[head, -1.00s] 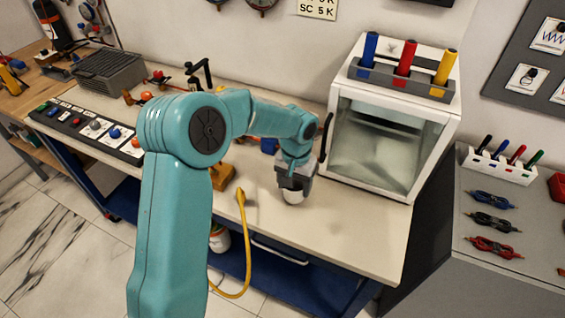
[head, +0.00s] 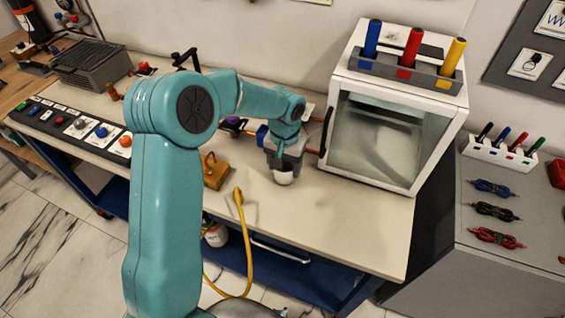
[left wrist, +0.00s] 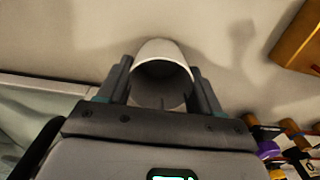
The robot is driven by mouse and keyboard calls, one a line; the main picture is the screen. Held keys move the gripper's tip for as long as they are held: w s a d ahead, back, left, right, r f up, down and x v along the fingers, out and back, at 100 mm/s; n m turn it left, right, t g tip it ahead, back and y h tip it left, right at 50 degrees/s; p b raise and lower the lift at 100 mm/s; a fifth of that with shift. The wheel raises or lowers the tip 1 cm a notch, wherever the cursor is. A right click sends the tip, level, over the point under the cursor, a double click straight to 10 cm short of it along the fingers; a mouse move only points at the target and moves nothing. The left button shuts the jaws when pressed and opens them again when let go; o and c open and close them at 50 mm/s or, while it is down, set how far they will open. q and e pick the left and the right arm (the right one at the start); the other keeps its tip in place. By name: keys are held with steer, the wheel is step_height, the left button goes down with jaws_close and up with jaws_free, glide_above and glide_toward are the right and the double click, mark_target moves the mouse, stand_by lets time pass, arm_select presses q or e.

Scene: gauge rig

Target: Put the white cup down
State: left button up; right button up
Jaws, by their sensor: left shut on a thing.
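The white cup (head: 284,178) is at the bench top in the middle of the head view, left of the white glass-fronted box. My left gripper (head: 284,162) reaches down from above and is shut on it. In the left wrist view the cup (left wrist: 162,50) sits between the two dark fingers of my left gripper (left wrist: 160,80), its round opening facing the camera. Whether the cup's base touches the bench or is a little above it, I cannot tell. My right gripper is not in view.
The bench top (head: 340,220) is clear in front and to the right of the cup. The white box (head: 385,135) stands close on the right. A control panel (head: 70,128) is farther left.

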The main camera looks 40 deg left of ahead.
arm_select(q)
steer(key=shift+w+f, duration=0.15)
steer(key=shift+f, duration=0.4)
steer(key=shift+s+r, duration=0.1)
steer(key=shift+s, duration=0.1)
steer(key=o, duration=1.1)
steer(key=shift+w+f, duration=0.1)
steer(key=shift+f, duration=0.15)
steer(key=shift+o, duration=0.2)
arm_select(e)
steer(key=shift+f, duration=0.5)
